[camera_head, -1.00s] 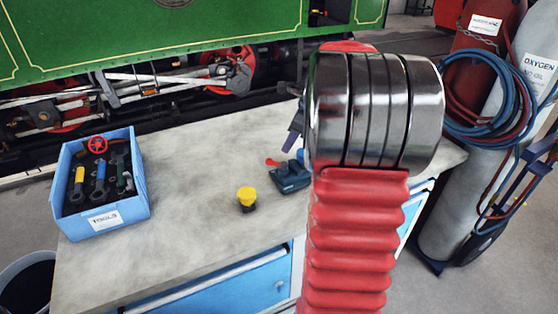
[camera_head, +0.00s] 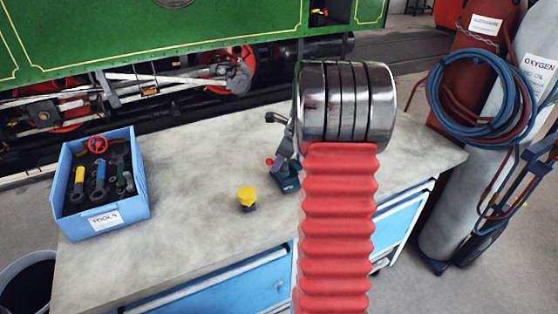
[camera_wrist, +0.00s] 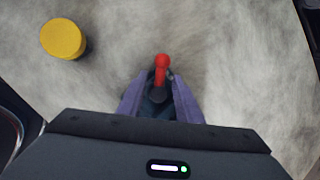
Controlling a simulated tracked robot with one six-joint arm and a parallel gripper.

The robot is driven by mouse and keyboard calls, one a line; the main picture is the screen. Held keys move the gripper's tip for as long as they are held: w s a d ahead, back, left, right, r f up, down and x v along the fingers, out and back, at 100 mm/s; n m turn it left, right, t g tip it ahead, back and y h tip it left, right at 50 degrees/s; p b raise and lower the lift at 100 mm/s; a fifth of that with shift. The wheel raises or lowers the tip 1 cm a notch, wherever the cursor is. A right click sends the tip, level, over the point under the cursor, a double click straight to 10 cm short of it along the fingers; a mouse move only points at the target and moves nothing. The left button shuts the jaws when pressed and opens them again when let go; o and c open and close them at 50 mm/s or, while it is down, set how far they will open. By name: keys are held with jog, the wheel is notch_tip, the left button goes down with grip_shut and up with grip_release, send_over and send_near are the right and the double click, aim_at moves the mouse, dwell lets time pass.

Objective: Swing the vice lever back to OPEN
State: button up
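The vice (camera_head: 287,182) is a small dark blue-grey block on the bench, partly hidden behind my gripper and arm in the head view. Its lever has a red knob (camera_head: 268,161) on the vice's left side. In the wrist view the red lever (camera_wrist: 161,64) points up the picture, away from my gripper. My gripper (camera_wrist: 160,95) has two purple fingers, spread apart, one on each side of the vice's dark top and the lever's base. I cannot tell if they touch it. My gripper also shows in the head view (camera_head: 281,157), right above the vice.
A yellow-capped knob (camera_head: 247,196) stands on the bench left of the vice; it shows in the wrist view too (camera_wrist: 63,39). A blue tools crate (camera_head: 107,218) sits at the bench's left. Gas cylinders (camera_head: 462,190) stand off the right end. The bench (camera_head: 195,170) between is clear.

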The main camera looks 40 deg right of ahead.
grip_shut()
jog(key=shift+a, duration=0.15)
dwell(0.4)
